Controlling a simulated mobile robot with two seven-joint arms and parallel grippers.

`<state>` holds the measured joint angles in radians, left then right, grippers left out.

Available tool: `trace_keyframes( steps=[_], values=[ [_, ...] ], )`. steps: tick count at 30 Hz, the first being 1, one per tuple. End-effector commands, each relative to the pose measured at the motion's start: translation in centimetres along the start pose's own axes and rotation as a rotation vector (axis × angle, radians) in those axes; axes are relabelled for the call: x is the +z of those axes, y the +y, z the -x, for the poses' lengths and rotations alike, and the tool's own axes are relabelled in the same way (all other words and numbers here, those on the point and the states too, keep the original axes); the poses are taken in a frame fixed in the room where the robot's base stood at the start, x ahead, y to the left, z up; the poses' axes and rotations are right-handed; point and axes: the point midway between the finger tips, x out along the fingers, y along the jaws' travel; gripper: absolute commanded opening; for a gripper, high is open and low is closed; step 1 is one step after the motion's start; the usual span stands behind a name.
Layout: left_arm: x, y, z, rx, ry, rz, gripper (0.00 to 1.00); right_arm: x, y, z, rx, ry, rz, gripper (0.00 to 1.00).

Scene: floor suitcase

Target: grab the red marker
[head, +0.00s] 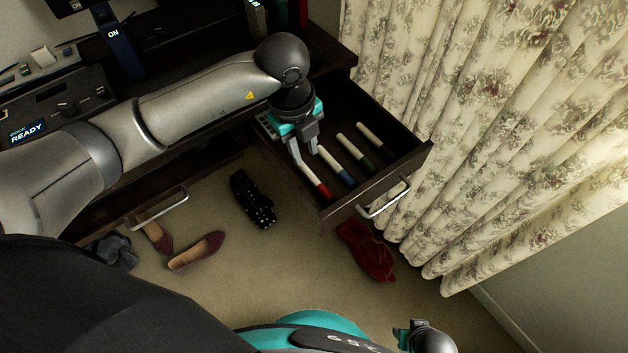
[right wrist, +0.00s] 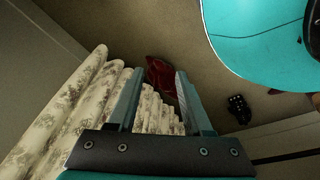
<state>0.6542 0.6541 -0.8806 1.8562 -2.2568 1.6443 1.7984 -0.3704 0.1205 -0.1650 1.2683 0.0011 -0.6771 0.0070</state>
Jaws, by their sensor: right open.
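The red marker (head: 317,184) has a white body and a red cap. It lies in the open drawer, leftmost in a row of markers, with its cap toward the drawer front. My left gripper (head: 308,157) reaches down into the drawer, its fingers apart above the marker's white end. The fingers hide part of that end, and I cannot tell whether they touch it. My right gripper (head: 408,336) is low at the bottom edge of the head view, away from the drawer. In the right wrist view it (right wrist: 159,76) is open and empty.
A blue-capped marker (head: 337,165), a green-capped one (head: 355,152) and a dark-capped one (head: 373,138) lie beside it. The drawer front (head: 378,190) has a metal handle. A floral curtain (head: 480,120) hangs close on the right. Shoes (head: 196,251) and a red cloth item (head: 366,250) lie on the floor.

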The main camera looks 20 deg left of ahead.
Motion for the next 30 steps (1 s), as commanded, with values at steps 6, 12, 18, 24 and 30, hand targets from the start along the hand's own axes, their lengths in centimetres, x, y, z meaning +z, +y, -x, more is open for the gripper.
trace_keyframes(
  steps=[6,12,18,24,30],
  values=[
    [-0.1,0.0,-2.2,0.001,0.002,-0.002,0.31,-1.3,-0.6,0.9,-0.008,0.003,-0.003,0.50],
    [0.0,0.0,-2.8,-0.001,0.000,-0.002,0.31,-1.7,-0.8,1.4,-0.011,0.003,-0.004,0.50],
    [0.0,0.1,-3.6,0.001,0.000,-0.001,0.31,-2.3,-1.1,2.0,-0.015,0.006,-0.006,0.50],
    [0.1,0.1,-5.2,0.000,0.001,-0.001,0.31,-3.4,-1.5,3.4,-0.022,0.010,-0.009,0.50],
    [0.1,0.2,-6.9,0.001,0.002,-0.002,0.31,-4.6,-1.6,4.8,-0.024,0.023,-0.012,0.50]
  ],
)
